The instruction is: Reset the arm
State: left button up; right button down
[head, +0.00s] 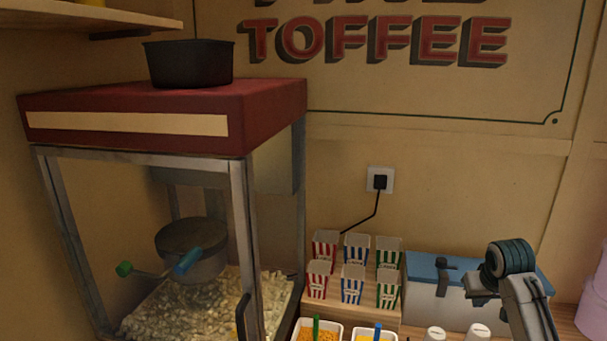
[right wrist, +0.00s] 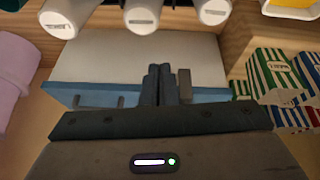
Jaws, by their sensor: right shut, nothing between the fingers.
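My right arm comes in at the lower right of the head view, and its gripper (head: 478,293) is in front of a white box with a blue lid (head: 425,264). In the right wrist view my right gripper's dark fingers (right wrist: 159,72) are together and empty, pointing over the white box (right wrist: 205,55). I cannot tell whether the fingers touch the box. My left gripper is not in view.
A popcorn machine (head: 170,118) with a dark pot on top stands at the left. Striped cartons (head: 352,285) stand left of the box. Tubs with yellow and orange contents (head: 320,335) and white shakers (head: 436,334) are at the front. Pink cloth or bags (right wrist: 12,75) lie at one side.

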jog(key=s+a+f+n, duration=0.1)
jog(key=s+a+f, duration=0.4)
jog(key=s+f, duration=0.35)
jog(key=s+a+f+n, duration=0.1)
jog(key=s+a+f, duration=0.3)
jog(key=s+f, duration=0.5)
jog(key=s+a, duration=0.3)
jog(key=s, duration=0.8)
jog(key=s+a, duration=0.3)
jog(key=s, duration=0.8)
jog(key=d+f+g+b, duration=0.25)
jog(key=f+b, duration=0.55)
jog(key=f, duration=2.9)
pick_arm(q)
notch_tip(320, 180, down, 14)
jog(key=b, duration=0.6)
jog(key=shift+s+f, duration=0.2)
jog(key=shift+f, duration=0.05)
pick_arm(e)
jog(key=s+d+f, duration=0.1)
jog(key=s+f, duration=0.8)
jog(key=f, duration=0.4)
jog(key=s+d+f, duration=0.1)
jog(key=s+f, duration=0.8)
jog(key=f, duration=0.5)
jog(key=shift+s+g+y, duration=0.15)
jog(key=shift+g+y, duration=0.15)
jog(key=shift+g, duration=0.15)
